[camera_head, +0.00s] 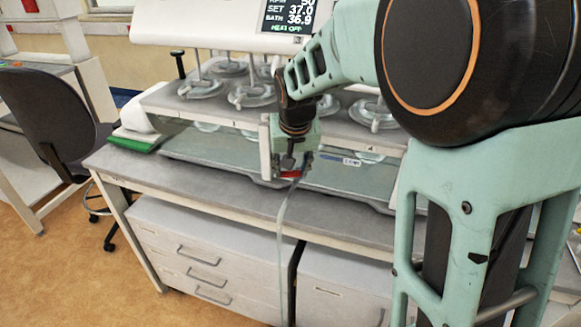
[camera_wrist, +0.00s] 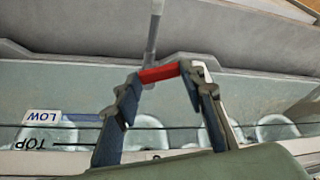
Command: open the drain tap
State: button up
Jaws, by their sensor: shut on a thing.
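The drain tap's red handle (camera_wrist: 158,73) lies between the fingertips of my gripper (camera_wrist: 165,80) in the wrist view. The fingers touch it at both ends, and my gripper is shut on it. In the head view the red handle (camera_head: 290,174) shows just below my gripper (camera_head: 292,168), at the front of the water bath (camera_head: 230,157). A grey drain tube (camera_head: 284,225) hangs from the tap past the bench edge; it also shows in the wrist view (camera_wrist: 153,35). The tap's body is mostly hidden by my fingers.
The bath stands on a grey bench (camera_head: 150,172) with drawers (camera_head: 200,255) below. A tester with a display (camera_head: 288,15) and several glass vessels is above it. A green item (camera_head: 140,143) lies at the left. A dark chair (camera_head: 45,110) stands left of the bench.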

jog(key=shift+s+d+n+y+b, duration=0.15)
jog(key=shift+n+y, duration=0.3)
jog(key=shift+n, duration=0.65)
jog(key=shift+s+d+n+y+b, duration=0.15)
jog(key=shift+n+y, duration=0.3)
jog(key=shift+n, duration=0.65)
jog(key=shift+w, duration=0.1)
jog(key=o, duration=1.2)
jog(key=shift+c, duration=0.2)
jog(key=v, duration=1.2)
jog(key=shift+w, duration=0.25)
jog(key=shift+r, duration=0.1)
